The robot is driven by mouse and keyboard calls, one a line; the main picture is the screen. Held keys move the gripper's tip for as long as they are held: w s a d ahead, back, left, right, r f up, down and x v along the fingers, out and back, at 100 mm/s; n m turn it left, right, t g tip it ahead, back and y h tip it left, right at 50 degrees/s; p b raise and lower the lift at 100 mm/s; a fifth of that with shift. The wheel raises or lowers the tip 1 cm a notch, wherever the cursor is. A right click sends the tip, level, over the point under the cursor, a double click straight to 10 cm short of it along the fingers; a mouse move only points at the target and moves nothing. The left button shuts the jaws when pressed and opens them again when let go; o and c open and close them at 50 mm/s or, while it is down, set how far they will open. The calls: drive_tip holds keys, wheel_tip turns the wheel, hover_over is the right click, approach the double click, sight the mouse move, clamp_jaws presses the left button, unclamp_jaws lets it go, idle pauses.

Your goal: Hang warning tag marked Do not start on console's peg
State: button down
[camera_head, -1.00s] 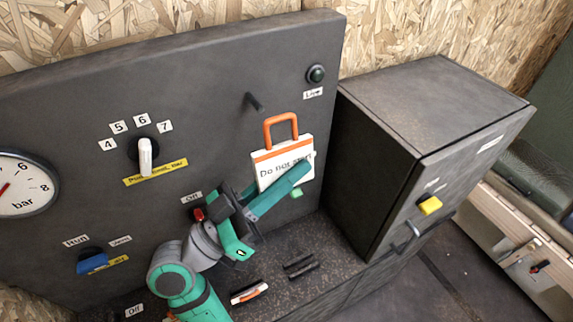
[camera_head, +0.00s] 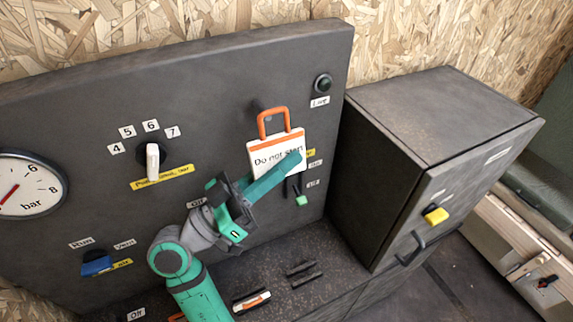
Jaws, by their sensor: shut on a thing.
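The warning tag is a white card (camera_head: 264,149) reading "Do not start", with an orange stripe and an orange loop (camera_head: 273,110) on top. It is held upright before the console's dark front panel (camera_head: 215,95). My gripper (camera_head: 292,163) is shut on the tag's lower part, with a teal finger across its front. The dark peg (camera_head: 257,105) sticks out of the panel by the loop's upper left.
A green lever (camera_head: 301,200) is close below the tag. A dark cabinet (camera_head: 440,110) with a yellow knob (camera_head: 436,215) stands to the right. A selector knob (camera_head: 152,160) and a gauge (camera_head: 25,185) are to the left. A small orange-and-white item (camera_head: 252,300) lies on the ledge.

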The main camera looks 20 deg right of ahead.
drive_tip(key=shift+w+f, duration=0.1)
drive_tip(key=shift+w, duration=1.5)
drive_tip(key=shift+w+f, duration=0.4)
drive_tip(key=shift+w, duration=0.2)
drive_tip(key=shift+w+f, duration=0.1)
drive_tip(key=shift+f, duration=0.1)
drive_tip(key=c, duration=1.7)
unclamp_jaws()
drive_tip(key=shift+c, duration=0.2)
drive_tip(key=shift+a, duration=0.1)
drive_tip(key=v, duration=1)
drive_tip(key=shift+s+a, duration=0.2)
drive_tip(key=shift+a, duration=0.15)
